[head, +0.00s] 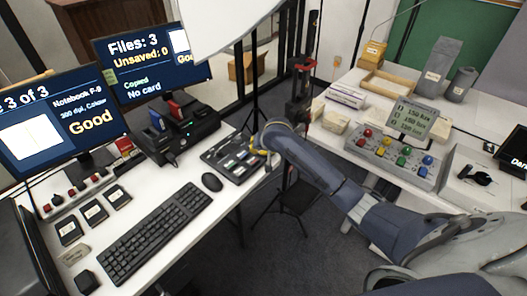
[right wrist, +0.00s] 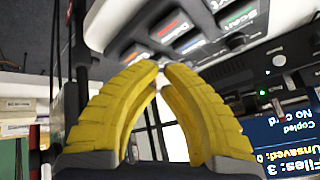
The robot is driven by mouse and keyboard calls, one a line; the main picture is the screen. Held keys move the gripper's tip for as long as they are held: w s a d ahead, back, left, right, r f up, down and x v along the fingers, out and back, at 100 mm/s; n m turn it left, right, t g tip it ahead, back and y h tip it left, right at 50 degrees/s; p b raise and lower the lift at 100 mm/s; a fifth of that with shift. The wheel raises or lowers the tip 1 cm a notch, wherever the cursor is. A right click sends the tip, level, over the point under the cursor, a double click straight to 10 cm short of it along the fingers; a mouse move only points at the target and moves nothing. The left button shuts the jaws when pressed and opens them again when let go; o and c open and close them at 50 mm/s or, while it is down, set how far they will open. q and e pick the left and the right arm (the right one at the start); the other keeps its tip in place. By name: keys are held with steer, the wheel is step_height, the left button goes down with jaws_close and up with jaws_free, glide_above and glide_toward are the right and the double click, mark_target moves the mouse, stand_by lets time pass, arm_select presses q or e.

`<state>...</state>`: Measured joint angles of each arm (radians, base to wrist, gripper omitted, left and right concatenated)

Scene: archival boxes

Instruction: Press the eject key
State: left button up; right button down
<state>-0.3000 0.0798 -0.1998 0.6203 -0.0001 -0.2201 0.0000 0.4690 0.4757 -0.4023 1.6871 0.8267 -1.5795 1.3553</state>
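A dark key panel (head: 235,156) with several coloured keys lies at the right end of the desk. The labels are too blurred or tilted for me to tell which is the eject key. My right gripper (right wrist: 160,68) has yellow fingers whose tips meet closely, with nothing between them. The tips are near the panel's edge, apart from the keys as far as I can see. In the head view, the right gripper is partly hidden behind my arm. My left gripper is not in view.
A card reader dock (head: 180,130), a mouse (head: 211,181) and a keyboard (head: 157,231) are left of the panel. The monitor (head: 152,66) reads "Copied" and "No card". A button box (head: 397,155) stands on the right table.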

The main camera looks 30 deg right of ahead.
steer(key=w+d+r+m, duration=0.3)
steer(key=w+d+r, duration=0.1)
steer(key=w+r, duration=0.2)
stand_by(0.4)
steer(key=shift+f, duration=4.3)
steer(key=shift+f, duration=0.15)
steer(key=shift+f, duration=0.3)
steer(key=shift+s+f, duration=0.1)
steer(key=shift+f, duration=0.45)
steer(key=shift+r, duration=1)
